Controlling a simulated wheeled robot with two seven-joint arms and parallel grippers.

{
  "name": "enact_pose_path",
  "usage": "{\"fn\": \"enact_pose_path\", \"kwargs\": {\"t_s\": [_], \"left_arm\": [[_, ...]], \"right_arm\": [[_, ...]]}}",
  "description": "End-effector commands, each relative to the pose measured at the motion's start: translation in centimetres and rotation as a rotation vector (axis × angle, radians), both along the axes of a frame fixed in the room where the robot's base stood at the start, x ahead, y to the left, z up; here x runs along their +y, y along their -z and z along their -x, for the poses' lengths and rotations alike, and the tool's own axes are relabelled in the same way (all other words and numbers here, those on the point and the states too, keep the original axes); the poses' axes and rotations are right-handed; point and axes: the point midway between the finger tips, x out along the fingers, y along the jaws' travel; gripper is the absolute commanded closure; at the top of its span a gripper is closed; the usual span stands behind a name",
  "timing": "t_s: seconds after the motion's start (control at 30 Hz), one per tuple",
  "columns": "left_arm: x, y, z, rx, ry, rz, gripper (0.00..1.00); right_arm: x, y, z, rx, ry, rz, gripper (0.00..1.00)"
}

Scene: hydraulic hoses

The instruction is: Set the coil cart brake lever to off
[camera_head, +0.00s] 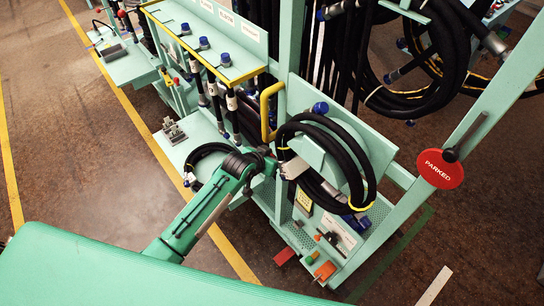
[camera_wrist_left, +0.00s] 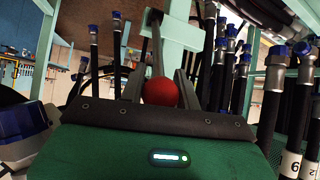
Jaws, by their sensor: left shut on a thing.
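In the left wrist view a red ball knob (camera_wrist_left: 160,91) on a dark lever bar (camera_wrist_left: 157,48) sits between the fingers of my left gripper (camera_wrist_left: 160,87). The gripper is shut on this knob, which looks like the brake lever's. In the head view my left gripper (camera_head: 288,167) reaches in beside the coiled black hoses on the green cart (camera_head: 285,215); the knob is hidden there. A red round sign reading PARKED (camera_head: 440,168) hangs on the cart's right-hand frame post. My right gripper is not in view.
Black hoses with blue caps (camera_head: 221,59) hang from the rack behind the arm. A yellow bent handle (camera_head: 269,110) stands just above the gripper. The brown floor (camera_head: 75,190) at left is clear.

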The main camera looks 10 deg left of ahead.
Motion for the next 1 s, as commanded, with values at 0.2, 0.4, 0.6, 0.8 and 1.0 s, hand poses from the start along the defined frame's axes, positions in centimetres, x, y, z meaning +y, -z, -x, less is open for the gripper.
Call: {"fn": "enact_pose_path", "kwargs": {"t_s": [0.2,0.4,0.6,0.8,1.0], "left_arm": [[-0.2,-0.1,0.0,-0.002,0.001,0.003,0.47],[-0.1,0.0,0.0,-0.001,0.001,0.001,0.47],[0.2,-0.4,0.6,0.000,0.001,0.001,0.47],[1.1,-1.9,2.6,-0.002,0.001,0.000,0.47],[2.2,-4.0,5.2,-0.001,0.002,-0.001,0.47]], "right_arm": [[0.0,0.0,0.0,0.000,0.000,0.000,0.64],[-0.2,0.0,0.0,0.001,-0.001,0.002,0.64],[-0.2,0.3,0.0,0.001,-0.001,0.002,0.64],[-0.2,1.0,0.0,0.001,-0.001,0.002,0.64],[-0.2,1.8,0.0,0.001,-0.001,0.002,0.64]]}}
